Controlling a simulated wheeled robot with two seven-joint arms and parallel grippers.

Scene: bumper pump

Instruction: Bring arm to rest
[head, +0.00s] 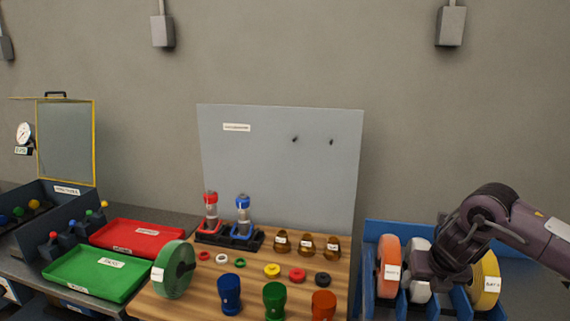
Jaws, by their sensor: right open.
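My right arm comes in from the right edge, and its gripper (424,266) is low over the blue rack (370,262) at the right. The gripper is open and sits at a white disc (419,289), covering part of it. I cannot tell whether the fingers touch the disc. An orange disc (389,262) stands just left of the gripper, and a yellow disc (485,280) stands to its right. My left gripper is not in view.
A wooden board (215,272) holds a green disc (175,270), two pump-like bottles (243,217), several small rings and cups. Red (140,236) and green (97,272) trays lie left. A grey panel (280,165) stands behind. The space above the board is free.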

